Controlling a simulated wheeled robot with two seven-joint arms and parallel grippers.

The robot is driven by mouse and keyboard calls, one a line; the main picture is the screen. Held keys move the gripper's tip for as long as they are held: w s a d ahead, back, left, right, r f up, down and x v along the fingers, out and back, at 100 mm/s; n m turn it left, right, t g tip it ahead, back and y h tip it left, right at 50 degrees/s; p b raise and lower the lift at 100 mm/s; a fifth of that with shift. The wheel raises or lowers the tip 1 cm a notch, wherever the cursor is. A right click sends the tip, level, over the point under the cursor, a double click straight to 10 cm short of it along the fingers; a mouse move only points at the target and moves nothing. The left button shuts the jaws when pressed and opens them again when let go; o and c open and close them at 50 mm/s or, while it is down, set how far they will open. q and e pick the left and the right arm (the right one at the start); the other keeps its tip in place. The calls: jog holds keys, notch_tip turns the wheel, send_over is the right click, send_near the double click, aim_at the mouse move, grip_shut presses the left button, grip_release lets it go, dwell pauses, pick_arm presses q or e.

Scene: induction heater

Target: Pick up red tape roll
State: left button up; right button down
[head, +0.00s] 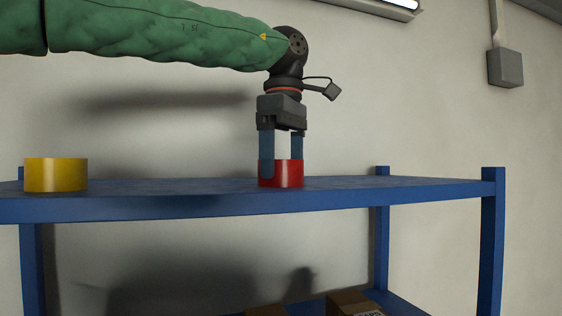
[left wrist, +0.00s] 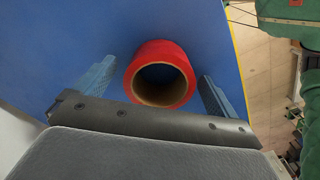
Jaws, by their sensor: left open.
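The red tape roll (head: 288,174) lies flat on the blue shelf (head: 200,209). In the left wrist view the roll (left wrist: 152,52) shows its brown inner core and open hole. My left gripper (head: 281,167) points straight down over it and is open. Its two blue fingers reach down on either side of the roll; one finger passes in front of the roll's left part in the head view. In the left wrist view the roll sits between the fingers, with a small gap on each side. My right gripper is not in view.
A yellow tape roll (head: 55,175) stands on the shelf at the far left. Blue corner posts (head: 493,240) rise a little above the shelf at the right. Cardboard boxes (head: 352,303) lie on a lower level. The shelf top between the two rolls is clear.

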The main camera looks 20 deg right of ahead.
pick_arm(q)
jog(key=shift+f, duration=0.25)
jog(key=c, duration=1.1)
